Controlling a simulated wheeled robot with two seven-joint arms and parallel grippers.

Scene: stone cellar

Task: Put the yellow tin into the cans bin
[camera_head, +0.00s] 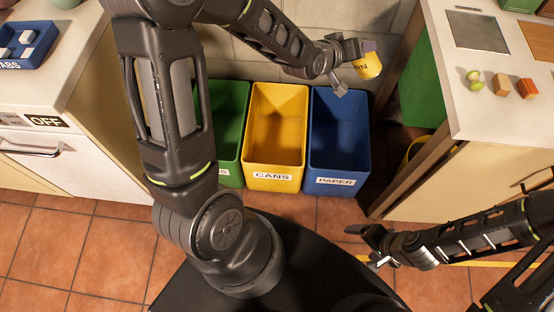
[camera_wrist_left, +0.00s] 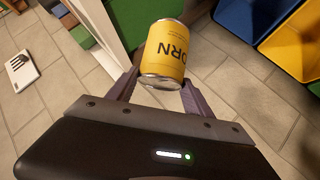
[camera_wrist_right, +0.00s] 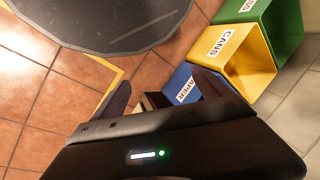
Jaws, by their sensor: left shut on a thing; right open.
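The yellow tin (camera_head: 370,66), with dark letters on its side, is held by my left gripper (camera_head: 352,66) in the head view. In the left wrist view the tin (camera_wrist_left: 167,50) sits between the two fingers of the left gripper (camera_wrist_left: 160,84). The yellow cans bin (camera_head: 274,176) stands on the floor between a green and a blue bin, open at the top. The tin shows up and to the right of it, beyond the blue bin. My right gripper (camera_head: 368,245) is open and empty, low on the right. The cans bin (camera_wrist_right: 222,42) also shows in the right wrist view.
The blue paper bin (camera_head: 336,182) and the green bin (camera_head: 232,150) flank the cans bin closely. A counter (camera_head: 490,110) on the right holds several small items. A cabinet (camera_head: 60,150) with a blue tray (camera_head: 27,45) stands at the left. Tiled floor lies in front of the bins.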

